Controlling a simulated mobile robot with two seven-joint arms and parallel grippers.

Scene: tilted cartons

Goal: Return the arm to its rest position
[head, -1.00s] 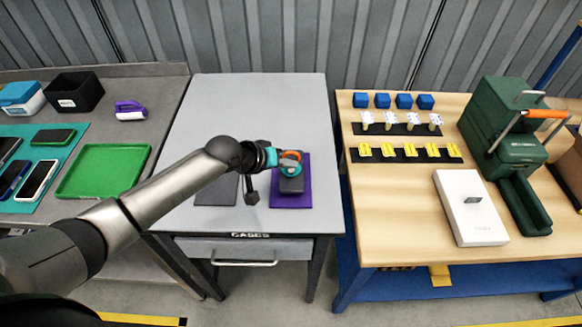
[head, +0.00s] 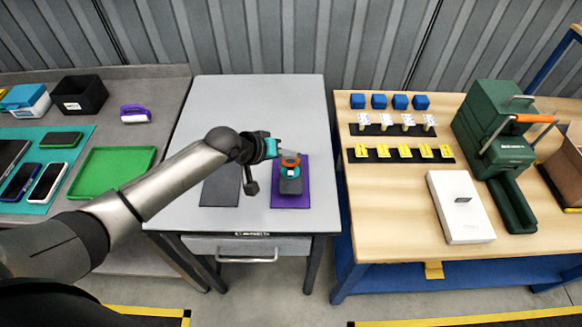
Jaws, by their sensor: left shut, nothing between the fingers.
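My left arm comes in from the left and reaches over the grey middle table (head: 220,105). My left gripper (head: 291,158) is shut and empty, at the upper part of a purple mat (head: 305,173). A dark object with an orange and teal top (head: 290,180) sits on the mat just below the fingertips. I cannot tell from this angle whether the fingers touch it. A dark grey mat (head: 218,192) lies to the left, partly behind my wrist. My right gripper does not show.
The left bench holds a green tray (head: 105,174), phones on a teal mat (head: 75,165), a black bin (head: 79,94) and a purple-white tool (head: 134,114). The right table carries blue cubes (head: 379,101), yellow pieces (head: 404,151), a white box (head: 459,207) and a green press (head: 495,125). The middle table's back is clear.

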